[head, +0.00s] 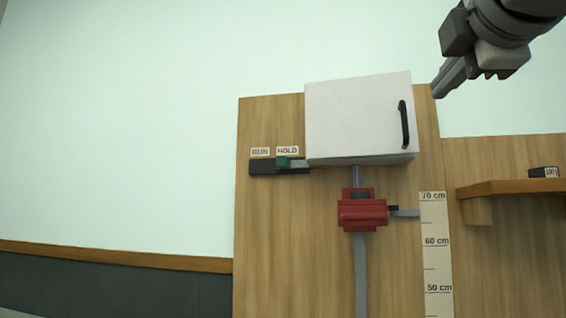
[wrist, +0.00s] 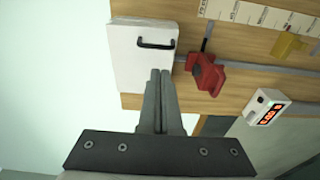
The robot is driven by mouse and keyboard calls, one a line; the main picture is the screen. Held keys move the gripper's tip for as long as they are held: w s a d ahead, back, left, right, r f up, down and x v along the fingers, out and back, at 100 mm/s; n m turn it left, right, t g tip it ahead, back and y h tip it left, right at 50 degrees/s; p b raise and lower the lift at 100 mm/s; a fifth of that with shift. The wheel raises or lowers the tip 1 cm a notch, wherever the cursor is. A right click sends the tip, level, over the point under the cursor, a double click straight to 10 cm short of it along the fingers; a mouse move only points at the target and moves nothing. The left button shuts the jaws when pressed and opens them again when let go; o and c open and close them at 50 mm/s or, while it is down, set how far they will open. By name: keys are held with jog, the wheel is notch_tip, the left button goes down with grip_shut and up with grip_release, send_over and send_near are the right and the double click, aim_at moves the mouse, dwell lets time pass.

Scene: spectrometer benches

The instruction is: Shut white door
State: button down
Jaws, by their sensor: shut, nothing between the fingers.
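The white door (head: 350,115) is the front of a white box on the upper part of the wooden board. It has a black vertical handle (head: 404,125) near its right edge. The door looks flush or nearly so; I cannot tell whether a small gap remains. In the wrist view the door (wrist: 135,65) is at the upper left, its handle (wrist: 155,44) just beyond my fingertips. My gripper (head: 436,93) is shut and empty, up and right of the door in the head view. Its fingers (wrist: 160,72) overlap the door's edge in the wrist view; contact is unclear.
A red clamp (head: 362,212) sits on a vertical grey rail below the box. A green slider (head: 283,162) stands by the HOLD label at left. A centimetre scale (head: 436,255) and a wooden shelf (head: 510,187) are at right. The wall around the board's top is clear.

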aim_at(407, 125)
jog(key=w+d+p, duration=0.1)
jog(key=w, duration=0.3)
jog(key=w+p, duration=0.1)
jog(key=w, duration=0.3)
jog(key=w+d+p, duration=0.1)
jog(key=w, duration=0.4)
jog(key=shift+d+f, duration=0.15)
jog(key=shift+d, duration=0.15)
